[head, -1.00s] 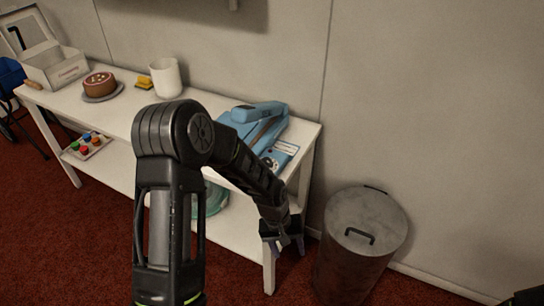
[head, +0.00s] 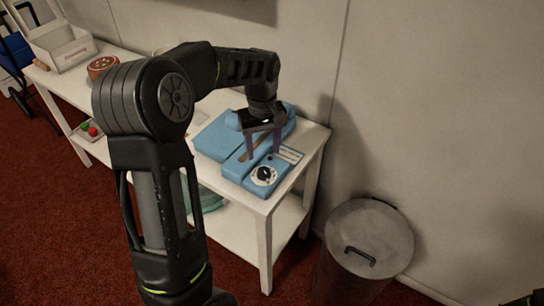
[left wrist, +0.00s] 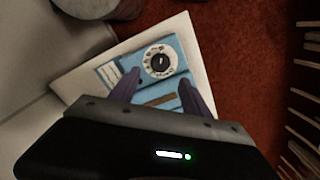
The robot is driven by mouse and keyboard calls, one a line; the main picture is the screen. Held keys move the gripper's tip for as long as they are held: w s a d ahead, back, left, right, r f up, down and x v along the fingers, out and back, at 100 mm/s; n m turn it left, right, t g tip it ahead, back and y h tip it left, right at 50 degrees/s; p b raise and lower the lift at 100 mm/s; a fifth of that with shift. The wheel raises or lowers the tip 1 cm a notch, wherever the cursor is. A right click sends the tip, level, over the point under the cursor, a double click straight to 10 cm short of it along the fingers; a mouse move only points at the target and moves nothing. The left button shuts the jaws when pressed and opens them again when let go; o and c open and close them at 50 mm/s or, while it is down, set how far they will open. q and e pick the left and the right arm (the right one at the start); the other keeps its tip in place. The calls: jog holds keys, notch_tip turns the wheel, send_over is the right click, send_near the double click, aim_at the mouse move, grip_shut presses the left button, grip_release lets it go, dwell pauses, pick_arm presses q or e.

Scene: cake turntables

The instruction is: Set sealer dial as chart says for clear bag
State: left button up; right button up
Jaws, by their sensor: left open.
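The blue sealer (head: 238,168) sits on the right end of the white table. Its dial (head: 264,175), a white ring with a black knob, is on its front end. The dial also shows in the left wrist view (left wrist: 159,61), beyond my fingertips. A small white printed chart (head: 291,154) lies on the sealer beside the dial; its text is too small to read. My left gripper (head: 264,154) is open and empty, pointing down above the sealer, behind the dial. In the left wrist view my two fingers (left wrist: 158,88) are spread apart.
A lidded metal bin (head: 366,245) stands on the floor right of the table. A brown cake (head: 102,66) and a white box (head: 62,47) are at the table's left. A tray with coloured items (head: 89,131) is on the lower shelf.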

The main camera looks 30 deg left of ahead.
aim_at(264, 170)
pick_arm(q)
jog(key=shift+s, duration=0.15)
jog(key=shift+f+p, duration=0.45)
jog(key=shift+f, duration=3.45)
jog(key=shift+c, duration=0.3)
grip_shut()
